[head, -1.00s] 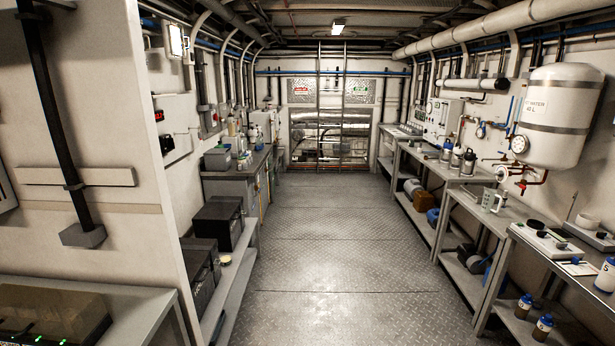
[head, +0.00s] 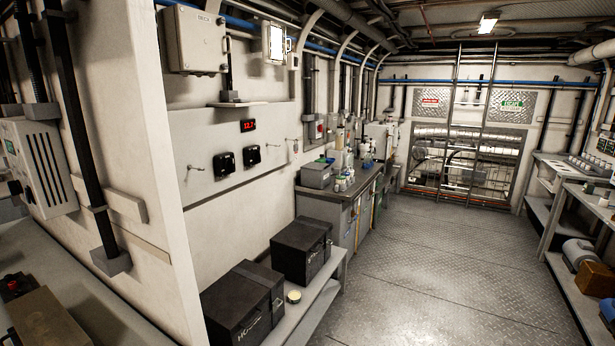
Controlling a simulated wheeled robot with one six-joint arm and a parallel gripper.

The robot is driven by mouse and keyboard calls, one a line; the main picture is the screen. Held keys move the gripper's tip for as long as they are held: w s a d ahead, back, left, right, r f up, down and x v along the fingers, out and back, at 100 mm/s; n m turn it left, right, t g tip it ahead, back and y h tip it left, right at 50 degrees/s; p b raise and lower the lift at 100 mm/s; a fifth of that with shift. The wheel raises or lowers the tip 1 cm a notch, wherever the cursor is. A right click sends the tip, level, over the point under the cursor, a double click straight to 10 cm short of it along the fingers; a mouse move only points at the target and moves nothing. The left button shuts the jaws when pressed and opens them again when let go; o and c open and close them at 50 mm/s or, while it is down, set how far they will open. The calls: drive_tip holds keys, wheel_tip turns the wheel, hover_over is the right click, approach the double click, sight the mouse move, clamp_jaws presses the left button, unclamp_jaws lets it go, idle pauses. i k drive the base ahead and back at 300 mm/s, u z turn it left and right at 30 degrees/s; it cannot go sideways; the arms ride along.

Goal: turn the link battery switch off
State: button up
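A pale wall panel (head: 215,140) is on the left wall in the head view. It carries a red digital display (head: 248,125) and two black switch units, a left one (head: 224,164) and a right one (head: 252,154). I cannot read their labels, so I cannot tell which is the link battery switch, nor how either is set. Two black battery-like boxes, a nearer one (head: 235,305) and a farther one (head: 301,250), sit on a low shelf below the panel. Their lettering is not clear enough to read. My gripper is not in view.
A partition edge (head: 150,150) stands at the left, before the panel. The low shelf (head: 318,300) juts out below it, with a small round tin (head: 293,296) on it. A cluttered grey bench (head: 345,205) stands beyond. The metal floor (head: 440,270) to the right is clear.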

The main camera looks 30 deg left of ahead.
sight(229, 164)
drive_tip(key=u, duration=0.35)
drive_tip(key=i, duration=1.85)
drive_tip(key=u, duration=1.45)
drive_tip(key=i, duration=1)
drive_tip(key=u, duration=1.15)
